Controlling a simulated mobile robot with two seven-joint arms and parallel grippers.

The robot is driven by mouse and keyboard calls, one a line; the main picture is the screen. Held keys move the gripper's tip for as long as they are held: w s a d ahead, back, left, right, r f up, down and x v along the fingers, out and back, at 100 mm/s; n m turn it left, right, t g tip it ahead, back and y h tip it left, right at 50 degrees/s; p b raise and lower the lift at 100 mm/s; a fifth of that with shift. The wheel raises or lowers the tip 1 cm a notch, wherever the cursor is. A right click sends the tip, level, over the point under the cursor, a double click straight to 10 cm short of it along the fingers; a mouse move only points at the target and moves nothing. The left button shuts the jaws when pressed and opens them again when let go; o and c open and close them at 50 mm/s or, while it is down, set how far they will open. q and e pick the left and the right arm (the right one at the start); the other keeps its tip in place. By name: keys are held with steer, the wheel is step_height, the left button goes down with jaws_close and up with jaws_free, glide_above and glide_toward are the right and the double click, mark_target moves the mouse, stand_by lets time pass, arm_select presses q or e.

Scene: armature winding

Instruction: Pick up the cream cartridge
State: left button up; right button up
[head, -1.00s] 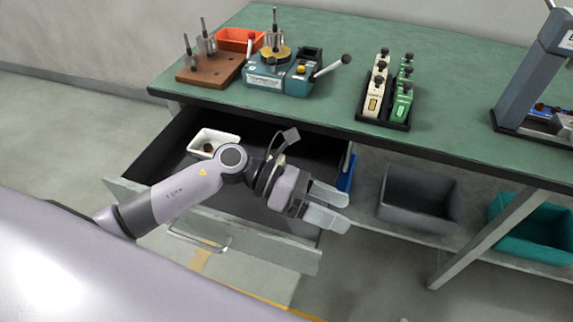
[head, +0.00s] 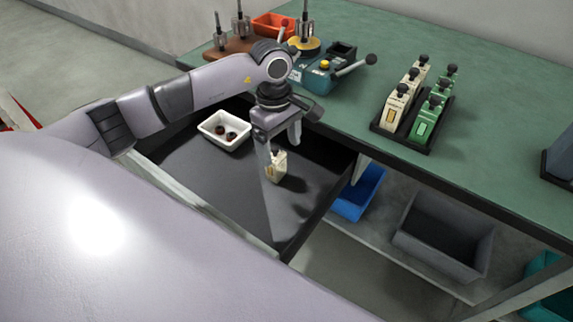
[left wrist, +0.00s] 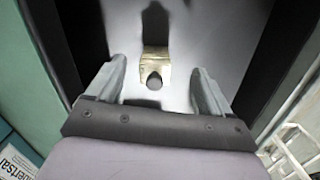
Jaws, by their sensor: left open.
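A cream cartridge (head: 278,167) stands in the open drawer under the bench, partly covered by a finger in the head view. In the left wrist view the cream cartridge (left wrist: 155,61) has a dark knob facing the camera. My left gripper (head: 281,152) points down above it, open and empty. In the left wrist view the two fingers of the left gripper (left wrist: 158,78) are on either side of the cartridge, with gaps on both sides. Whether the fingertips reach down to its height I cannot tell. My right gripper is not in view.
The drawer also holds a white tray (head: 208,138) with dark round parts. On the bench (head: 490,130), a black rack (head: 419,146) holds cream and green cartridges. A teal fixture (head: 318,78) with a lever stands near my arm. Blue (head: 352,205) and grey (head: 402,238) bins sit below.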

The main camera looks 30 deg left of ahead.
mark_target(275, 159)
arm_select(q)
steer(key=shift+w+a+r+y, duration=0.2)
steer(key=shift+w+a+y, duration=0.2)
steer(key=shift+a, duration=0.3)
steer(key=f, duration=0.7)
steer(key=shift+a, duration=0.2)
steer(key=c, duration=1.2)
